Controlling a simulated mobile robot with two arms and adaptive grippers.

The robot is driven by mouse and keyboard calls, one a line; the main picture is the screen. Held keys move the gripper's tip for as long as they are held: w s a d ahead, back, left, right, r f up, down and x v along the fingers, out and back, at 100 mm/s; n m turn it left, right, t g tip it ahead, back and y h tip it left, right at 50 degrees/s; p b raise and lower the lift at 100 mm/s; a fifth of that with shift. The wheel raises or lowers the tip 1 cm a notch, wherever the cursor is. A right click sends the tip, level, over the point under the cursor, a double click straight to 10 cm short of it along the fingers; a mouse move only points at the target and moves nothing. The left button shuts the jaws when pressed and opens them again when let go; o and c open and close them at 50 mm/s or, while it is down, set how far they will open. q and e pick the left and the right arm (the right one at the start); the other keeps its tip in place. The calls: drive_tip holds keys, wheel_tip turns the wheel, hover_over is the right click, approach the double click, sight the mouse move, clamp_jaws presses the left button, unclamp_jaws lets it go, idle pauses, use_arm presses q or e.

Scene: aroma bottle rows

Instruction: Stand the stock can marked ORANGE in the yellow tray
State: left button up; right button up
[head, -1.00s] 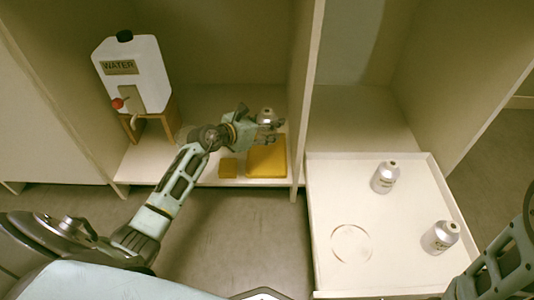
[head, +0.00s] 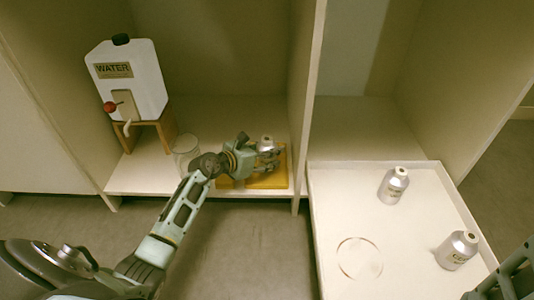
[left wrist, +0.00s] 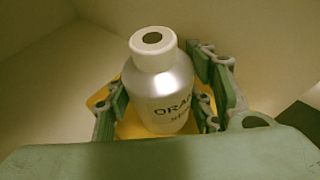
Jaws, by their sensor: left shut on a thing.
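The ORANGE stock can (head: 266,142) is a silver can with a pale cap. It is upright in my left gripper (head: 268,155), which is shut on it over the yellow tray (head: 268,181) on the left shelf. In the left wrist view, the can (left wrist: 160,88) stands between the fingers, with its partly hidden lettering starting "ORA". Yellow of the tray (left wrist: 128,123) shows behind and below it. The can's base is hidden, so I cannot tell whether it touches the tray. My right gripper is out of view.
A WATER dispenser (head: 128,82) stands on a wooden stand at the left. A clear glass (head: 186,152) is beside my left arm. An upright divider (head: 308,110) is right of the yellow tray. The white tray (head: 330,215) holds two silver cans (head: 393,186) (head: 456,250) and a round outline.

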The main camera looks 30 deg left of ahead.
use_arm(q)
drive_tip(key=shift+f, duration=0.15)
drive_tip(key=o, duration=1.6)
